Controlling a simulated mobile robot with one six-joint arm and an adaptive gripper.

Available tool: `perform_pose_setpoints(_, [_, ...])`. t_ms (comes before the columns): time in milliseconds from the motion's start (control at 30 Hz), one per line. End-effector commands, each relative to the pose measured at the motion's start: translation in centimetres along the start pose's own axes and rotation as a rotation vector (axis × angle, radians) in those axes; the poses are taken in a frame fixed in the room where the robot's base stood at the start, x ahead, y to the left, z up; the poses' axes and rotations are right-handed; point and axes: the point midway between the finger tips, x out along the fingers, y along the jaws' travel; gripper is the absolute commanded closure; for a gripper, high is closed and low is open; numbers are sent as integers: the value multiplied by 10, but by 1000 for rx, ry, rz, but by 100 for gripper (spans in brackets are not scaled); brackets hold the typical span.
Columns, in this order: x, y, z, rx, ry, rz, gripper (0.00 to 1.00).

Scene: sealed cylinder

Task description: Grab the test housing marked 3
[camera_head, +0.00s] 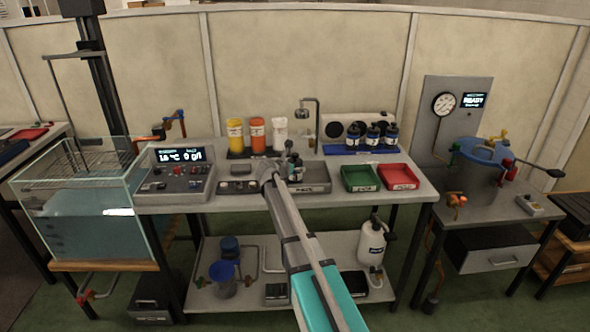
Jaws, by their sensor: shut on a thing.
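A long grey tray (312,181) lies on the middle of the bench, with small dark and metallic parts in it. My gripper (287,160) is over the tray's middle, at the end of my arm. It is shut on a small grey-and-dark housing (294,171), partly hidden by the gripper. The mark on this housing is too small to read, so I cannot tell whether it is 3. I cannot tell whether it touches the tray. Another small part (237,185) sits in the tray, left of my arm.
Behind the tray stand yellow (235,135), orange (257,134) and white (280,133) containers and a tap (314,112). Dark bottles (373,137) stand at the back right. Green (360,178) and red (398,177) bins are right of the tray. A control box (181,172) and water tank (85,205) are left.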

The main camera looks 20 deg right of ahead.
Motion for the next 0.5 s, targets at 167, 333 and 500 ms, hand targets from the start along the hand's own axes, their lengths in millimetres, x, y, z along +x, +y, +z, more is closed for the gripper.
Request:
perform_pose_setpoints(167, [-2, 0, 5, -1, -1, 0, 75])
perform_pose_setpoints(333, [-6, 0, 14, -1, -1, 0, 75])
perform_pose_setpoints(500, [-11, 0, 28, -1, -1, 0, 75])
